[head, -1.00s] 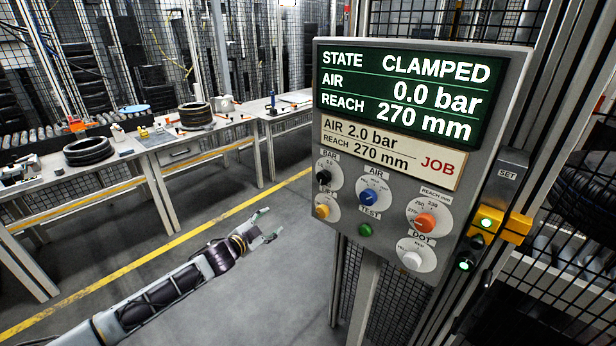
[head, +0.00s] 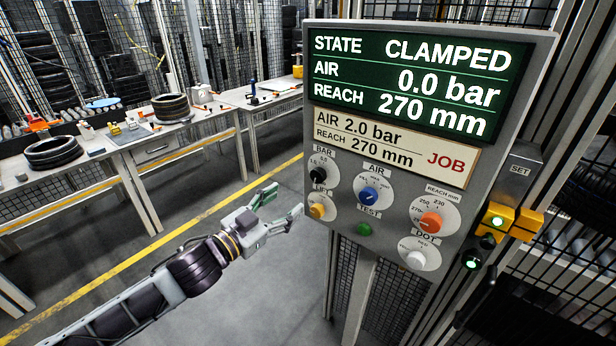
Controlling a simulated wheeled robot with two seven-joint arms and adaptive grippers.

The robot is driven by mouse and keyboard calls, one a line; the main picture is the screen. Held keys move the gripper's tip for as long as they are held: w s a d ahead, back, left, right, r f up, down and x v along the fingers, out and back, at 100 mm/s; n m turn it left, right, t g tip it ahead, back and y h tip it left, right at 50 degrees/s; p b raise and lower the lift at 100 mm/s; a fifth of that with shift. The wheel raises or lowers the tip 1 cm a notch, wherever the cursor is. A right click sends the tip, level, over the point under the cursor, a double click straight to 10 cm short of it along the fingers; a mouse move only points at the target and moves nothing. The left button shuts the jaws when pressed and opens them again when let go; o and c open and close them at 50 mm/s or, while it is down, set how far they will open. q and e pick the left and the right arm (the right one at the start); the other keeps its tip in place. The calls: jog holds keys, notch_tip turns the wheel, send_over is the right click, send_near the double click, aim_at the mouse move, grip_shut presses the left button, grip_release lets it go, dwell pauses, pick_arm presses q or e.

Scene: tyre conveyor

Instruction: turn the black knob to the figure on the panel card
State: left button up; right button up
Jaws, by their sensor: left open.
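The black knob (head: 318,176) sits under the label BAR at the upper left of the dial group on the grey panel (head: 541,60). Figures are printed around it, too small to read surely. The panel card (head: 440,177) reads AIR 2.0 bar, REACH 270 mm, JOB. The green screen (head: 345,54) above it reads CLAMPED, AIR 0.0 bar, REACH 270 mm. My left gripper (head: 283,203) is open and empty, left of the panel and a little lower than the black knob, apart from it. My right gripper is not in view.
Close to the black knob are a yellow knob (head: 317,211), a blue knob (head: 368,194), a green button (head: 364,229), an orange knob (head: 431,220) and a white knob (head: 416,260). Work tables with tyres (head: 55,152) stand behind at left. Floor between them and the panel is clear.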

pick_arm(q)
jog(key=shift+w+a+f+n, duration=0.1)
jog(key=shift+a+n, duration=0.05)
jog(key=shift+n, duration=1.65)
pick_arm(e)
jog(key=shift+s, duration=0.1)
pick_arm(q)
jog(key=shift+w, duration=0.15)
